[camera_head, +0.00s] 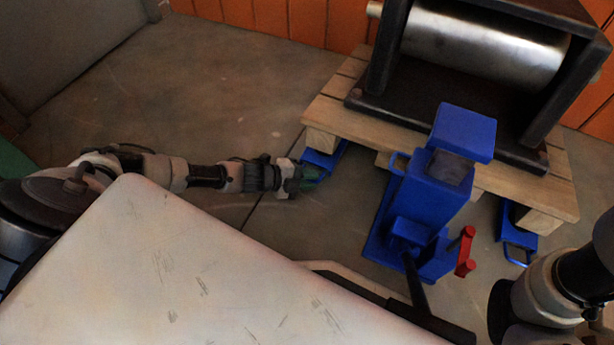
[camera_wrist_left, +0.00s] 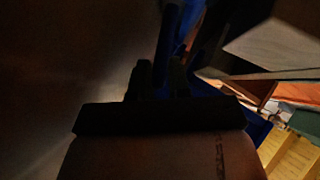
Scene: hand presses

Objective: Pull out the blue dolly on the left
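The blue dolly on the left (camera_head: 324,160) sits on the floor, partly under the front left corner of the wooden pallet. My left gripper (camera_head: 306,179) is low at the near end of this dolly, where its handle is. In the left wrist view, the two dark fingers (camera_wrist_left: 159,82) stand a little apart, with a blue bar of the handle (camera_wrist_left: 167,45) running down to the gap between them. The picture is too dark to tell whether they are closed on it. My right gripper is not in view; only part of that arm shows at the lower right.
A roller press stands on the pallet (camera_head: 345,110). A blue hand press (camera_head: 431,190) with red handles stands right of the left dolly. Another blue dolly (camera_head: 517,238) is under the pallet's right end. Bare floor (camera_head: 230,90) lies left of the pallet.

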